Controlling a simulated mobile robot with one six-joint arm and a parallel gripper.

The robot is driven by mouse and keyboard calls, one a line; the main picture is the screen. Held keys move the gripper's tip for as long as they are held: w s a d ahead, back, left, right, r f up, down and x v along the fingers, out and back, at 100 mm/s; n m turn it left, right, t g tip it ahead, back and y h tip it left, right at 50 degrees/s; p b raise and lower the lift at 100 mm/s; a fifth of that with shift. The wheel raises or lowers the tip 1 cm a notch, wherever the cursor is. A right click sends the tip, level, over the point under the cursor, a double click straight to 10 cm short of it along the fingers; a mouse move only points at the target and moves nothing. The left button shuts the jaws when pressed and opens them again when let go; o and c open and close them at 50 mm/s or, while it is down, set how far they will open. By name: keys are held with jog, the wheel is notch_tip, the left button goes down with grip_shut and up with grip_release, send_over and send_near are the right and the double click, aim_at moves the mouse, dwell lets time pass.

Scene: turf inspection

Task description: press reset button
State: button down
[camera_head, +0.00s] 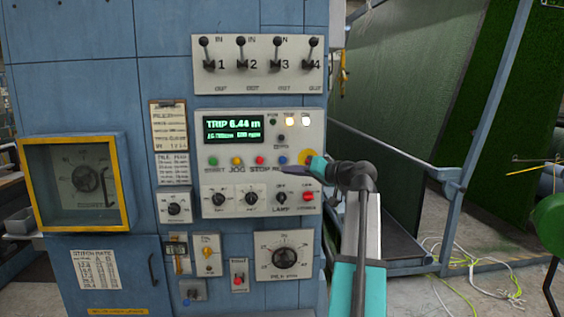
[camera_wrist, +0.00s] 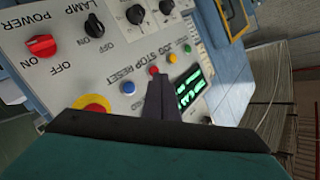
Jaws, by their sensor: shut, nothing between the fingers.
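The reset button is a blue push button (camera_head: 283,160) at the right end of a row of colored buttons on the white control panel (camera_head: 219,165). Its label is partly covered by my gripper in the head view. In the wrist view the blue button (camera_wrist: 128,88) sits by the word RESET, to the left of my fingers. My gripper (camera_head: 284,173) is shut and empty, its tip in front of the panel just below the blue button. In the wrist view the fingertips (camera_wrist: 158,78) overlap the area beside the red stop button (camera_wrist: 154,70). I see no clear contact.
A red emergency knob with a yellow collar (camera_head: 308,157) is close right of the blue button. A lit display (camera_head: 233,129) reads TRIP 6.44 m. Lamp and power switches (camera_head: 307,197) sit below. A blue frame with green turf (camera_head: 402,100) stands to the right.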

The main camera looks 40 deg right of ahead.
aim_at(283, 160)
jog(key=shift+w, duration=0.1)
jog(key=shift+w+d, duration=1.4)
jog(key=shift+w, duration=0.25)
jog(key=shift+w+d, duration=1.4)
jog(key=shift+w, duration=0.25)
jog(key=shift+w+d+b, duration=0.1)
jog(key=shift+d+b, duration=0.05)
jog(key=shift+b, duration=0.3)
jog(key=shift+w+d, duration=0.15)
jog(key=shift+w, duration=0.05)
jog(key=shift+w+d+b, duration=0.35)
jog(key=shift+w+b, duration=0.05)
jog(key=shift+b, duration=0.1)
dwell(0.9)
jog(key=shift+s+a, duration=0.65)
jog(key=shift+s, duration=0.1)
